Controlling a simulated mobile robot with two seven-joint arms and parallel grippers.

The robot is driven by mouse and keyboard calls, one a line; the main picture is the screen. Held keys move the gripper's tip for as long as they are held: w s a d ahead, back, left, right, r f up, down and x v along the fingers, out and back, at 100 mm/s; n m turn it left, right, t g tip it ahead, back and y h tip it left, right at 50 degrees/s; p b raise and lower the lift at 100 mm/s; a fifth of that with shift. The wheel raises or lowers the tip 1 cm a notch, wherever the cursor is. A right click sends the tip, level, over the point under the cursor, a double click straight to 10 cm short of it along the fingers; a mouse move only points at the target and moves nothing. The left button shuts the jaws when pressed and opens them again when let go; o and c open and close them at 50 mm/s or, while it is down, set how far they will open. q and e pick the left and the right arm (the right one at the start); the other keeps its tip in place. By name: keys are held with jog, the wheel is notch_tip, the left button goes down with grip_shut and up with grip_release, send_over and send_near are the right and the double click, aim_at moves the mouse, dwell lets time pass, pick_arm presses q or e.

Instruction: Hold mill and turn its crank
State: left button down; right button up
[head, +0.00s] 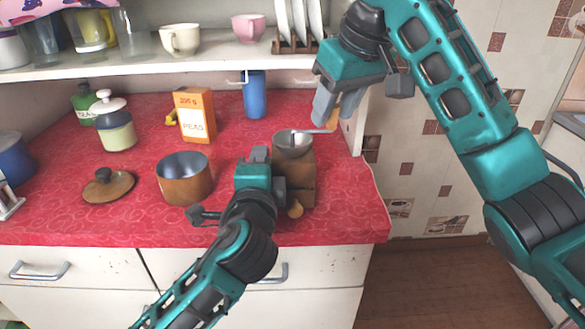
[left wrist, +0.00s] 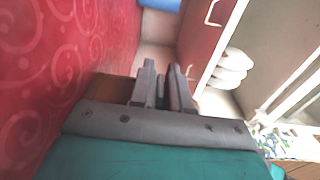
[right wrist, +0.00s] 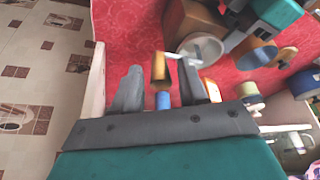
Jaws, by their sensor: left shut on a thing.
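The mill (head: 301,180) is a wooden box with a metal bowl (head: 293,143) on top, upright near the counter's front edge. Its crank reaches right from the bowl to a wooden knob (head: 334,118). My left gripper (head: 279,172) is shut on the mill's body from the left side; its fingers (left wrist: 162,85) partly hide the grip. My right gripper (head: 335,107) is open above the crank end. In the right wrist view the knob (right wrist: 158,66) shows between the spread fingers (right wrist: 160,82), and the mill (right wrist: 190,28) stands beyond.
A brown pot (head: 184,190) and a wooden lid (head: 108,188) lie left of my left gripper. The shelf (head: 190,62) overhangs the back.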

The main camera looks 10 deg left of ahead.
jog(key=shift+o, duration=0.2)
jog(key=shift+r, duration=3.5)
pick_arm(q)
jog(key=c, duration=1)
grip_release()
